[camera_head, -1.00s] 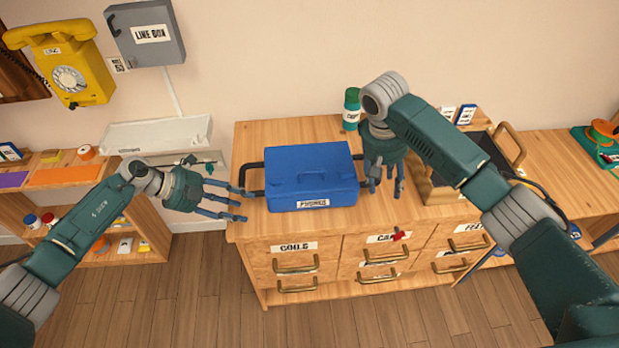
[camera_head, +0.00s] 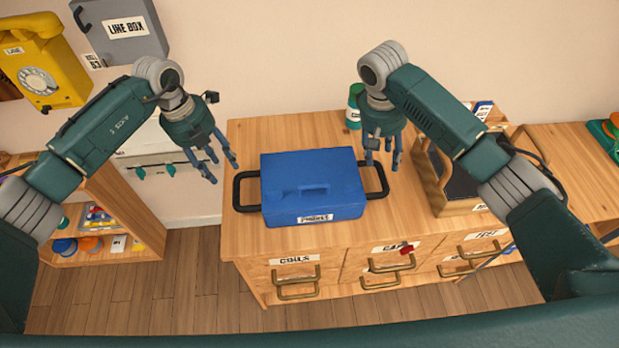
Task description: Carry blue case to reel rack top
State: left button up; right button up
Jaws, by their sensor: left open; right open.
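The blue case (camera_head: 312,188) sits flat on the wooden drawer cabinet's top (camera_head: 290,129). It has a black loop handle on its left side (camera_head: 240,190) and another on its right side (camera_head: 378,180). My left gripper (camera_head: 215,168) is open and empty, up and to the left of the left handle, apart from it. My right gripper (camera_head: 381,152) is open just above and behind the right handle. I cannot tell whether it touches the handle. I cannot make out which thing is the reel rack.
A green bottle (camera_head: 353,107) stands behind the case. A wooden holder (camera_head: 461,195) stands to its right on the cabinet. A low shelf (camera_head: 140,215) with small items is at the left. A yellow phone (camera_head: 42,62) and a grey line box (camera_head: 122,30) hang on the wall.

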aim_at(234, 186)
pick_arm(q)
jog(key=f, duration=0.3)
jog(key=d+f, duration=0.1)
jog(key=f, duration=0.3)
jog(key=d+f, duration=0.1)
jog(key=f, duration=0.2)
jog(key=shift+s+f, duration=0.15)
jog(key=shift+s, duration=0.15)
pick_arm(e)
jog(key=x, duration=1)
jog(key=shift+s+f, duration=0.25)
jog(key=shift+d, duration=0.1)
pick_arm(q)
grip_shut()
pick_arm(e)
grip_shut()
jog(key=shift+r, duration=0.1)
